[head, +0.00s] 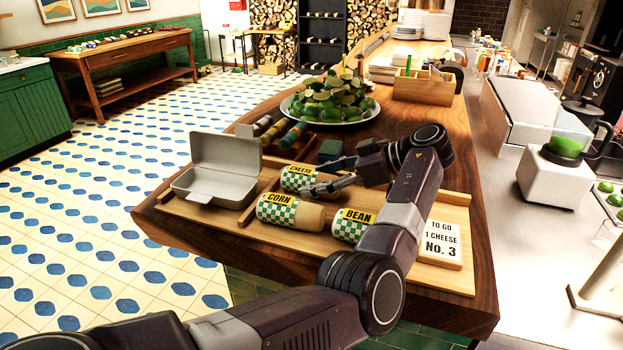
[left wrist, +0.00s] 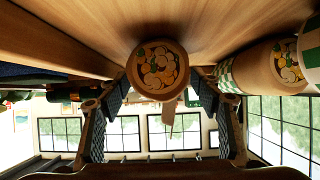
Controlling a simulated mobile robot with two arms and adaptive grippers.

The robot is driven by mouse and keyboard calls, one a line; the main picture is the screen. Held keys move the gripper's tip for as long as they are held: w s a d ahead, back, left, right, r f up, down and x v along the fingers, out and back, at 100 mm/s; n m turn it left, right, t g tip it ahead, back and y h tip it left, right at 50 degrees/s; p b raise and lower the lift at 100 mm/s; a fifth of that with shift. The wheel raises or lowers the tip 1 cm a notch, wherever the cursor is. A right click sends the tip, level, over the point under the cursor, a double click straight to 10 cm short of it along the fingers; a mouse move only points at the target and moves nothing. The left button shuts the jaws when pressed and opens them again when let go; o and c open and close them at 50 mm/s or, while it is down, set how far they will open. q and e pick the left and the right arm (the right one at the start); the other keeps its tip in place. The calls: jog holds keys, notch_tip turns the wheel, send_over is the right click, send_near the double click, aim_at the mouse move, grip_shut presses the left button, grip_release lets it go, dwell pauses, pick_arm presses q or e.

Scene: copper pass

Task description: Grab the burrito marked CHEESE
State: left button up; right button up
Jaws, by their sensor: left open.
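The CHEESE burrito (head: 296,178), in a green-and-white checked wrapper with a yellow label, lies on the wooden board behind the CORN burrito (head: 276,212). The BEAN burrito (head: 349,228) lies at the front, partly behind my arm. My left gripper (head: 322,188) is open at the right end of the CHEESE burrito. In the left wrist view the filled round end of a burrito (left wrist: 157,68) sits between the spread fingers of my left gripper (left wrist: 160,90), with a gap on both sides. Another burrito end (left wrist: 287,64) shows at the right. My right gripper is not in view.
An open grey box (head: 215,185) stands on the board (head: 185,212) at left. A card (head: 441,242) reading "TO GO 1 CHEESE No. 3" stands at right.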

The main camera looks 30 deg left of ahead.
pick_arm(q)
jog(key=shift+x, duration=1.05)
jog(key=shift+r, duration=0.15)
jog(key=shift+d, duration=0.1)
jog(key=c, duration=1.5)
